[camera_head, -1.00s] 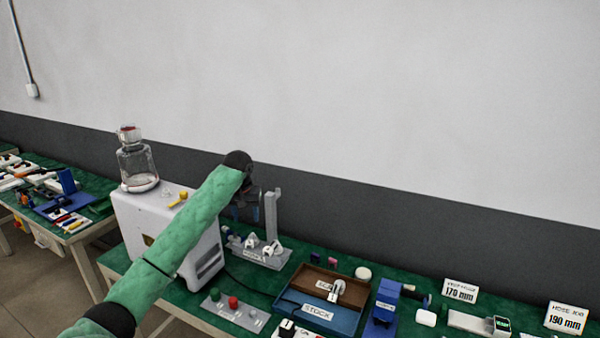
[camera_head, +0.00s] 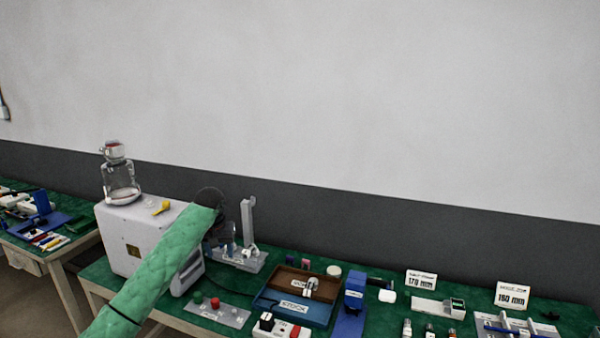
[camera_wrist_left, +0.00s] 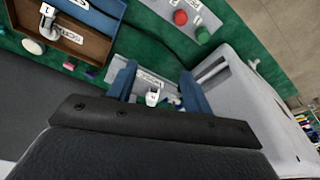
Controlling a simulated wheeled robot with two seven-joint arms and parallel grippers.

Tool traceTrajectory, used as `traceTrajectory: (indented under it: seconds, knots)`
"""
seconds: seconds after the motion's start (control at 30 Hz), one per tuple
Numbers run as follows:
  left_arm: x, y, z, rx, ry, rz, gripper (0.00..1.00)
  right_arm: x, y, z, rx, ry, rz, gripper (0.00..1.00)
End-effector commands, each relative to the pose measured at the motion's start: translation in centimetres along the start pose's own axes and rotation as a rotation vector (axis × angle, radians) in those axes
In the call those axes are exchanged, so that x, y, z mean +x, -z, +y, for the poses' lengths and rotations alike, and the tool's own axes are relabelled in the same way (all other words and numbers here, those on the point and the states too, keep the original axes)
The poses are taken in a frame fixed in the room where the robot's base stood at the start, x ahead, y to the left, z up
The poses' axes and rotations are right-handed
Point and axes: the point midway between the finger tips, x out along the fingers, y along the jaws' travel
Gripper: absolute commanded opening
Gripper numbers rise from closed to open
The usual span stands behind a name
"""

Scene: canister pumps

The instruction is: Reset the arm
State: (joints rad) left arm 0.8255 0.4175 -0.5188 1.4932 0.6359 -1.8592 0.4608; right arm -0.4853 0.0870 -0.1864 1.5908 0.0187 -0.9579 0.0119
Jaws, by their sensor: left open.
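My left arm, in a green sleeve, comes in from the lower left of the head view. Its left gripper (camera_head: 230,236) is beside the white pump unit (camera_head: 138,232), in front of a grey stand (camera_head: 249,222). In the left wrist view the two blue fingers of the left gripper (camera_wrist_left: 157,90) are apart with a gap between them. Past the gap lies the grey base plate (camera_wrist_left: 147,76) with a small white labelled part (camera_wrist_left: 153,97). I cannot tell how far the fingers are from it. My right gripper is not in view.
A glass canister (camera_head: 121,182) stands on the pump unit. A button panel (camera_head: 218,311), a blue stock tray (camera_head: 292,306), a brown tray (camera_head: 325,293) and a blue device (camera_head: 350,306) stand along the green bench. Another bench (camera_head: 50,238) is at left. The space above is free.

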Motion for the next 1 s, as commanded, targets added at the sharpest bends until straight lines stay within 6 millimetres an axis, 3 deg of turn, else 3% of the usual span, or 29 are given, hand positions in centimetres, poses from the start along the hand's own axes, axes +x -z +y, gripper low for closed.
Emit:
traceTrajectory:
  seconds: [0.17, 0.37, 0.7, 1.0]
  knots:
    - [2.1, -2.1, 1.1, 0.025, -0.011, 0.002, 0.5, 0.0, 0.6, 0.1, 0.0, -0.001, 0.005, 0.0]
    - [5.2, -5.7, 2.9, 0.064, -0.027, 0.005, 0.5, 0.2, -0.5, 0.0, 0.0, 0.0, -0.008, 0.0]
    - [11.6, -15.8, 6.3, 0.144, -0.07, 0.023, 0.5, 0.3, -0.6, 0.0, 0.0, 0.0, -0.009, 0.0]
    - [15.1, -25.3, 8.1, 0.187, -0.104, 0.046, 0.5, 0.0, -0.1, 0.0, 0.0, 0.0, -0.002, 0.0]
